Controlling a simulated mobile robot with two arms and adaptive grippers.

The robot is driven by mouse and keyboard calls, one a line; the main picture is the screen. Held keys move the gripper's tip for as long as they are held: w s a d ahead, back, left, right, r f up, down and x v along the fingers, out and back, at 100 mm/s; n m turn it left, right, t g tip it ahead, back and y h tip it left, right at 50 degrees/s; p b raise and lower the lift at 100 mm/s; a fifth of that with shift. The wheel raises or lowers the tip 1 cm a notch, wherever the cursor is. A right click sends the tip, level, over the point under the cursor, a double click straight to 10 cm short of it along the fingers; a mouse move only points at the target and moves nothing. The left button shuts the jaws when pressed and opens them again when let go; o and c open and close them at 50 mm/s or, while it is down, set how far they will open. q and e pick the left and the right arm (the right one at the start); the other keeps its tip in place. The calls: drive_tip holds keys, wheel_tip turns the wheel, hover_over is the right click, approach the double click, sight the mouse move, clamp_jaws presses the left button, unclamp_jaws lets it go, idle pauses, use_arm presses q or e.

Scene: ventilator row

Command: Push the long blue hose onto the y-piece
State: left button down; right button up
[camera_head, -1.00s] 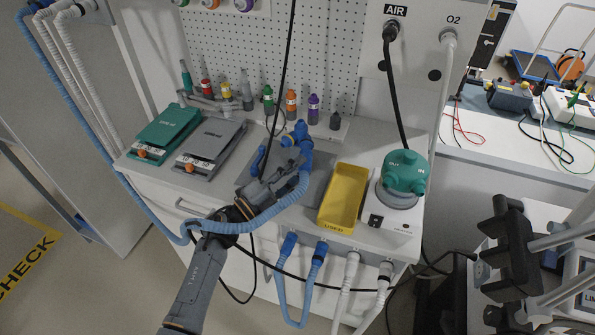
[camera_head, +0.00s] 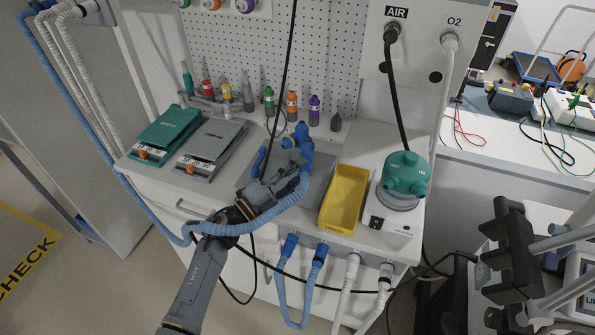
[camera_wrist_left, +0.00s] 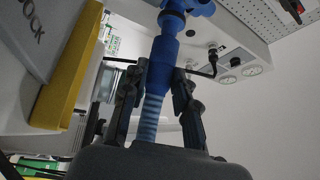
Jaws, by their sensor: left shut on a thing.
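The long blue hose (camera_head: 150,215) hangs from the upper left, loops low, and curves up to my left gripper. My left gripper (camera_head: 284,172) is over the grey mat on the bench. My right gripper is not in view.
A yellow tray (camera_head: 343,198) and a green-topped humidifier (camera_head: 405,175) stand right of the mat. Green (camera_head: 167,135) and grey (camera_head: 211,148) flat devices lie left. Coloured connectors line the back. A black cable (camera_head: 287,70) hangs near the y-piece.

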use_arm(q)
drive_tip(key=shift+w+d+b, duration=0.1)
drive_tip(key=shift+w+b, duration=0.45)
drive_tip(key=shift+w, duration=0.65)
idle(0.7)
drive_tip(key=c, duration=1)
unclamp_jaws()
drive_tip(key=shift+o, duration=0.2)
drive_tip(key=shift+s, duration=0.1)
